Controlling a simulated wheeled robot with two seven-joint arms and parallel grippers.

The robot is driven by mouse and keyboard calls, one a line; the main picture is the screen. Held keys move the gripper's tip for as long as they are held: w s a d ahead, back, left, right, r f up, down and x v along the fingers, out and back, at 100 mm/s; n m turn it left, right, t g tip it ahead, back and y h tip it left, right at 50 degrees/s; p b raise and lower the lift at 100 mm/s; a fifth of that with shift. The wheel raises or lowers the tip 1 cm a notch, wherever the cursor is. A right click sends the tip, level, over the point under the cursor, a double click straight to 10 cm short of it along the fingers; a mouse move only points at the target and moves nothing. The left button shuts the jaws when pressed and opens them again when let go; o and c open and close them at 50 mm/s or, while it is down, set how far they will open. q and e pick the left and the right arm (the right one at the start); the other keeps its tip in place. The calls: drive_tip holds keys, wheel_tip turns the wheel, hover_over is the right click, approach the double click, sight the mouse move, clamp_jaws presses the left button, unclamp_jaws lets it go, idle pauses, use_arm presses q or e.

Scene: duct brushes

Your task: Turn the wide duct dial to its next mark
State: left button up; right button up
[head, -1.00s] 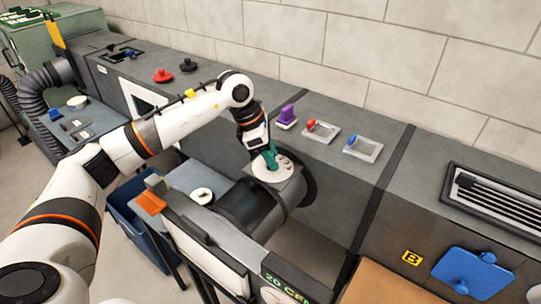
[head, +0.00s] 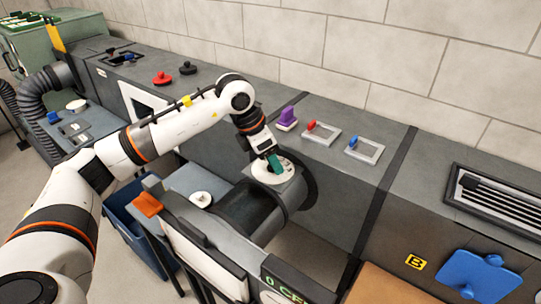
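The wide duct dial is a white round plate (head: 265,173) with a teal handle (head: 274,162) on top of the wide dark duct (head: 247,208). My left gripper (head: 271,156) comes down from above, with its fingers at the teal handle. The fingers look closed around the handle, though the fingertips are small and partly hidden. The gripper covers part of the plate's marks. My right gripper is not in view.
A purple block (head: 287,117), a red-handled frame (head: 320,133) and a blue-handled frame (head: 364,148) sit on the duct top to the right. Red (head: 162,78) and black (head: 188,68) knobs are at the back left. A blue bin (head: 133,219) stands below.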

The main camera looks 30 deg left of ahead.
use_arm(q)
drive_tip(key=b+v, duration=0.1)
drive_tip(key=v, duration=1.1)
drive_tip(key=shift+w, duration=0.1)
